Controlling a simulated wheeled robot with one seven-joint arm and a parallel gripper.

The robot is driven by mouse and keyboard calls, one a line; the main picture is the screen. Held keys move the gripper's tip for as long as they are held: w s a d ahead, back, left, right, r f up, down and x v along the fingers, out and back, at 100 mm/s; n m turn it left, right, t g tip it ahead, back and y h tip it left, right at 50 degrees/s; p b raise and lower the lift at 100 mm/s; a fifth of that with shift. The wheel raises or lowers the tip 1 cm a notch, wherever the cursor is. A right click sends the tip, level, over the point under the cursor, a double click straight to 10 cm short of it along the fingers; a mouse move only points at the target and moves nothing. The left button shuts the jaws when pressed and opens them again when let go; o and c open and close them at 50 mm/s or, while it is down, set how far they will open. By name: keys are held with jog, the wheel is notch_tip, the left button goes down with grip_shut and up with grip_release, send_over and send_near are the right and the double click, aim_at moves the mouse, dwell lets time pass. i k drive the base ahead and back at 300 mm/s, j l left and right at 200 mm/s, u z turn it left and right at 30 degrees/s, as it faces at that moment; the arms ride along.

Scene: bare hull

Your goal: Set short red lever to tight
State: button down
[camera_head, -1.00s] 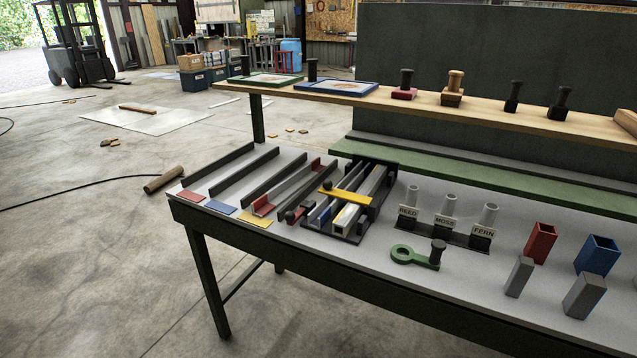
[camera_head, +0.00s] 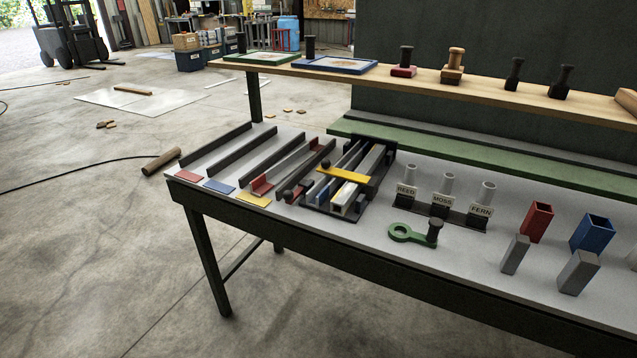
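A short red lever (camera_head: 291,195) with a dark knob lies low at the front left of the dark clamp fixture (camera_head: 335,211) on the workbench. A yellow bar (camera_head: 343,178) crosses the fixture, over blue and pale metal strips. Another red piece (camera_head: 261,184) sits in the lane left of it, by the yellow pad. I cannot read any tight marking on the fixture, and the exact lever setting is too small to tell. My gripper is not in view.
The workbench (camera_head: 386,262) has a green ring handle (camera_head: 407,233), labelled holders (camera_head: 442,205), red (camera_head: 536,222) and blue (camera_head: 592,234) open boxes, and grey blocks (camera_head: 577,272). A wooden shelf (camera_head: 420,84) overhangs the back. Floor at left is mostly clear; a wooden roller (camera_head: 161,161) lies there.

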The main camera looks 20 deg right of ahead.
aim_at(289, 197)
jog(key=i+j+z, duration=0.25)
jog(key=j, duration=0.4)
jog(key=i+j+z, duration=0.3)
jog(key=j, duration=0.45)
jog(key=i, duration=0.1)
